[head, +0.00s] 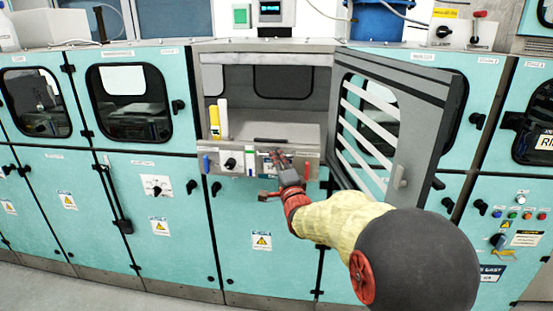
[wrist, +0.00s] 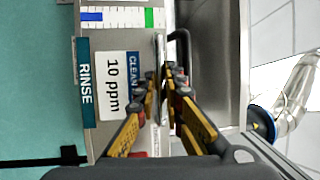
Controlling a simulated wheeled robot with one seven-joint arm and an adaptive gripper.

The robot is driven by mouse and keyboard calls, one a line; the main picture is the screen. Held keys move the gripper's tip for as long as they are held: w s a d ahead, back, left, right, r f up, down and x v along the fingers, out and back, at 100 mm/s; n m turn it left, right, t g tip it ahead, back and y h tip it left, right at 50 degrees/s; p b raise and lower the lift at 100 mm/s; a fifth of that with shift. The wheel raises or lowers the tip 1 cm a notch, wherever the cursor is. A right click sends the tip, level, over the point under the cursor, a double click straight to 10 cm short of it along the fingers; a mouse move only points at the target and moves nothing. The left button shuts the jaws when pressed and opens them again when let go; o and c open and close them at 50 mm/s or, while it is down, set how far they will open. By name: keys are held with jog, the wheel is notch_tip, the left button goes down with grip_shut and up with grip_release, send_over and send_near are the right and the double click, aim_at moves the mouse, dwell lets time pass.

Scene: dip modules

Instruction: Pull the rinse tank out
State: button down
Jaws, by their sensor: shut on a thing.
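The rinse tank (wrist: 112,85) shows its front in the wrist view, with a RINSE label and a "CLEAN 10 ppm" label. It stands at the front of an open cabinet bay. My gripper (wrist: 166,75) is shut on a thin upright metal edge of the tank, with one finger on each side. A black bar handle (wrist: 182,48) is just right of the fingers. In the head view my gripper (head: 279,158) reaches to the bay's front panel and hides part of it. The tank's inside cannot be made out.
A grey windowed door (head: 427,125) stands open to the right of the bay, close to my arm. Yellow and white bottles (head: 216,120) stand at the bay's left. Closed teal cabinets (head: 170,240) line both sides. The floor (head: 60,290) in front is clear at lower left.

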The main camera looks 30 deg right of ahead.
jog(key=shift+f, duration=0.3)
jog(key=c, duration=2.2)
grip_release()
jog(key=o, duration=0.3)
jog(key=shift+r, duration=0.2)
jog(key=v, duration=1.2)
